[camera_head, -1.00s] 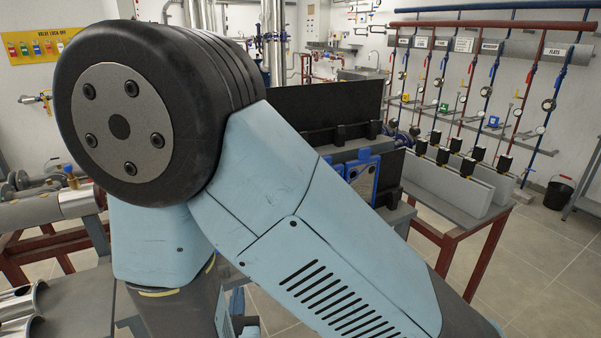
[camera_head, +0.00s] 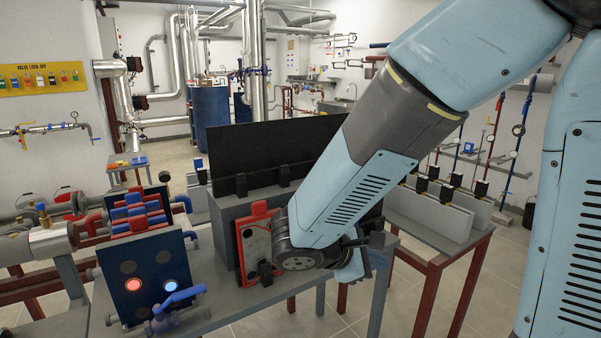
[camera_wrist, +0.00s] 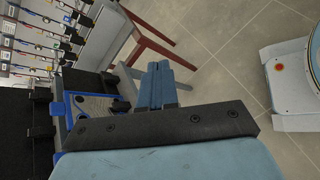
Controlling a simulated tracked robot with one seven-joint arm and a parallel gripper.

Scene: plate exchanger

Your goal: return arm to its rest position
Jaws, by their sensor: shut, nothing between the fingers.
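My arm comes down from the upper right in the head view, its forearm slanting toward the front of the grey bench. My gripper (camera_head: 378,262) is partly hidden behind the wrist joint there, near the bench's right end. In the wrist view the two blue fingers of my gripper (camera_wrist: 158,72) lie together, shut, with nothing between them. They point over the tiled floor beside a red-legged table. The dark wrist bracket and a light blue link cover the lower part of that view.
A red-framed plate (camera_head: 258,243) stands against the grey bench block, close to my wrist. A black panel (camera_head: 270,153) rises behind it. A dark blue plate with lit ports (camera_head: 150,268) and a blue-handled valve (camera_head: 178,298) stand left. A table with grey slabs (camera_head: 432,215) is at right.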

